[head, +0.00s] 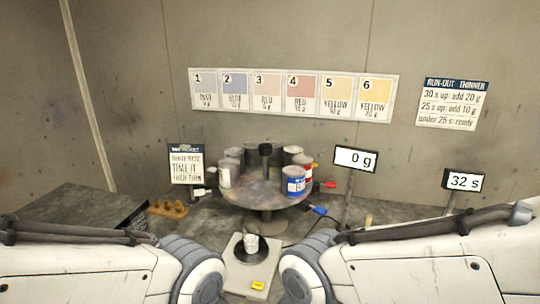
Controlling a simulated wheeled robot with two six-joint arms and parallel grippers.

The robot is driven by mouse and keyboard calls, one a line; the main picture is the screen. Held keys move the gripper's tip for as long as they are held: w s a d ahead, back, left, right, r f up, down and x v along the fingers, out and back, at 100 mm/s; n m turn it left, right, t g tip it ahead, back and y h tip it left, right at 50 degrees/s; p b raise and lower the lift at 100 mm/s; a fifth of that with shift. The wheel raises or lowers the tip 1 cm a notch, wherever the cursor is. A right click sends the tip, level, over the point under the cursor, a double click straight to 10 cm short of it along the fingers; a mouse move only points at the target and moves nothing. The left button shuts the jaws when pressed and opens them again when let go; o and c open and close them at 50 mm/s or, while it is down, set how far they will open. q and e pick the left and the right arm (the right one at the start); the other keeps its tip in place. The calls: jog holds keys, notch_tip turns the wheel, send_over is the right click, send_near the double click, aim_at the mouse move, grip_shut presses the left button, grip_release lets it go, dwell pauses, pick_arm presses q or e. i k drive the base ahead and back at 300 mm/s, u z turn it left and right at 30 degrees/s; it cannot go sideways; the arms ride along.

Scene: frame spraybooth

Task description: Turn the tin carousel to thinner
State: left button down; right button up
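The round tin carousel (262,192) stands on a pedestal in the middle of the bench, with a dark central post (266,152). A blue-labelled tin (295,182) stands at its front right, with a red-labelled tin (309,165) just behind. A pale tin (224,177) stands at the front left. Several grey tins (235,155) stand farther back, their labels not readable. White (201,191), red (325,185) and blue (319,210) tabs stick out around the rim. I cannot tell which tin is thinner. Both my arms enter low; neither gripper shows.
A scale (236,275) with a white cup (251,242) and yellow button (258,285) sits in front. Displays read 0 g (355,159) and 32 s (463,181). A brown block with pegs (168,209) and a small sign (186,164) stand left. Colour chart (292,95) hangs behind.

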aim_at(267, 165)
jog(key=k, duration=0.65)
jog(key=u, duration=0.55)
jog(key=i, duration=0.55)
jog(key=u, duration=0.55)
jog(key=i, duration=0.75)
jog(key=z, duration=0.65)
jog(key=i, duration=0.5)
jog(key=z, duration=0.5)
